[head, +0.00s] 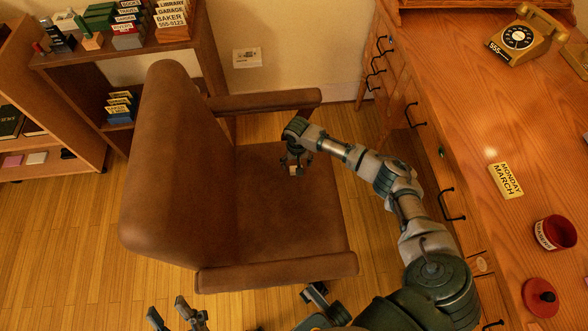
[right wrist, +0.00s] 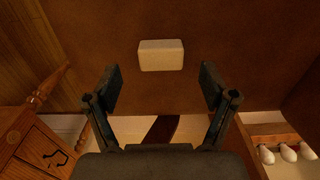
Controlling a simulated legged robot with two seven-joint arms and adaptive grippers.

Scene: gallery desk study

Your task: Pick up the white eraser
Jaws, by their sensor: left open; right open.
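The white eraser (head: 296,170) lies on the brown leather chair seat, partly hidden by my right gripper (head: 297,162) in the head view. In the right wrist view the eraser (right wrist: 161,55) is a pale block on the brown seat, beyond the fingertips and roughly centred between them. My right gripper (right wrist: 160,87) is open and empty, pointing down just above the seat. My left gripper (head: 172,311) is open and empty at the bottom left of the head view, in front of the chair and away from the eraser.
The leather chair (head: 180,160) has a tall back at left and armrests on two sides. A wooden desk (head: 470,110) with drawer handles stands at right, holding a telephone (head: 518,37) and a red tin (head: 553,235). A shelf (head: 60,60) stands behind left.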

